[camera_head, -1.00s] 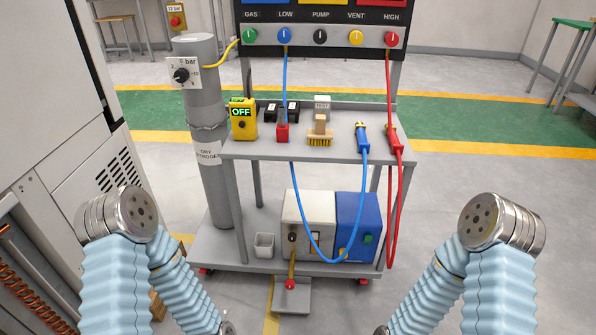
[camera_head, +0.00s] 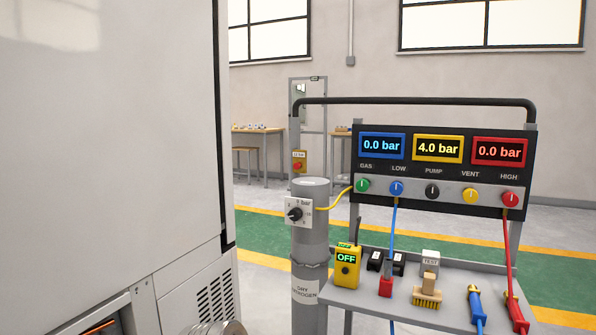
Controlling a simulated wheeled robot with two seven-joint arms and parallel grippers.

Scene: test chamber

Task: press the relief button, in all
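No label reading "relief" is legible. A small yellow box with a red round button (camera_head: 298,167) stands behind the grey cylinder, in front of a grey frame at the back; its small label seems to read 12 bar. The panel (camera_head: 440,172) on the cart shows 0.0 bar in blue, 4.0 bar in yellow and 0.0 bar in red. Below are knobs marked GAS, LOW, PUMP, VENT and HIGH. Neither gripper is in view; only a metal joint of my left arm shows at the bottom edge.
A tall white cabinet (camera_head: 110,140) fills the left side. The grey gas cylinder (camera_head: 311,240) with a dial stands beside the cart (camera_head: 365,298). The cart top holds a yellow device (camera_head: 346,268) reading OFF, a brush (camera_head: 427,292) and hoses. Green floor lies behind.

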